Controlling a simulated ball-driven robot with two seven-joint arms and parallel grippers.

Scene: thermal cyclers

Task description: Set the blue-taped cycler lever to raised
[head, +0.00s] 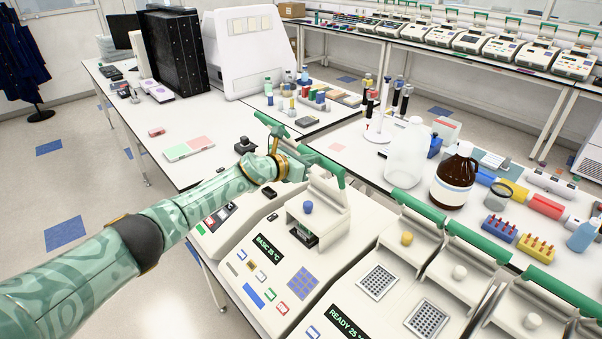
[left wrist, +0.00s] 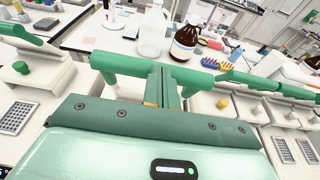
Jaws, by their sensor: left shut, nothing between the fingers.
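The cycler with the blue knob (head: 308,207) stands at the front; its screen reads BASIC 25 °C. I cannot make out tape on it for certain. Its green lever bar (head: 329,168) lies across the top rear of its lid. My left gripper (head: 298,153) is at the near left end of this bar, shut with nothing held. In the left wrist view, the shut fingers (left wrist: 164,88) stand against or just before the green bar (left wrist: 122,67); whether they touch is unclear. My gripper and wrist hide part of the lever and lid. My right gripper is not in view.
A yellow-knobbed cycler (head: 407,240) stands close on the right, with more beyond it. Another cycler (head: 222,218) is on the left, partly under my arm. Behind stand a clear jug (head: 407,157) and a brown bottle (head: 454,180). The bench space between is tight.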

